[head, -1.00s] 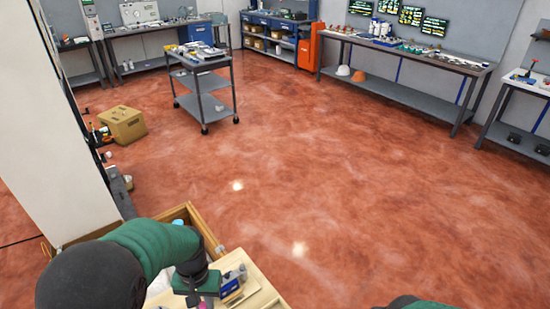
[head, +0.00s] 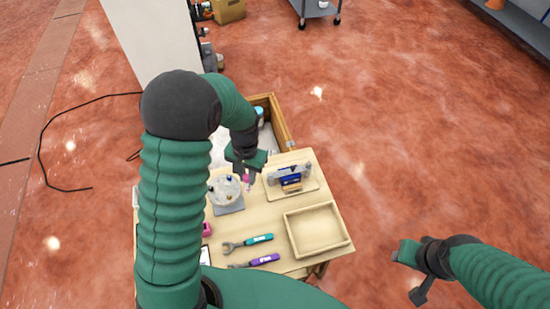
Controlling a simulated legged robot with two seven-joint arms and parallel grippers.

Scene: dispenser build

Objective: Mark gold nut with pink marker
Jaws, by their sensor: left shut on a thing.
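A round pale disc (head: 225,188) sits on a grey base on the wooden workbench (head: 276,225). Several small pieces lie on the disc; one looks gold, but they are too small to tell which is the gold nut. My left gripper (head: 246,170) hangs just to the right of the disc, pointing down. It is shut on the pink marker (head: 247,183), whose pink body shows below the fingers. The marker is beside the disc's right edge; I cannot tell whether it touches. My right gripper (head: 412,270) is off the bench to the right, apart from everything; its fingers are unclear.
A blue and grey device (head: 290,179) stands on a wooden board at the back right. An empty wooden tray (head: 318,229) lies at the front right. A teal-handled wrench (head: 248,243) and a purple-handled wrench (head: 255,261) lie at the front. An open drawer (head: 270,115) is behind.

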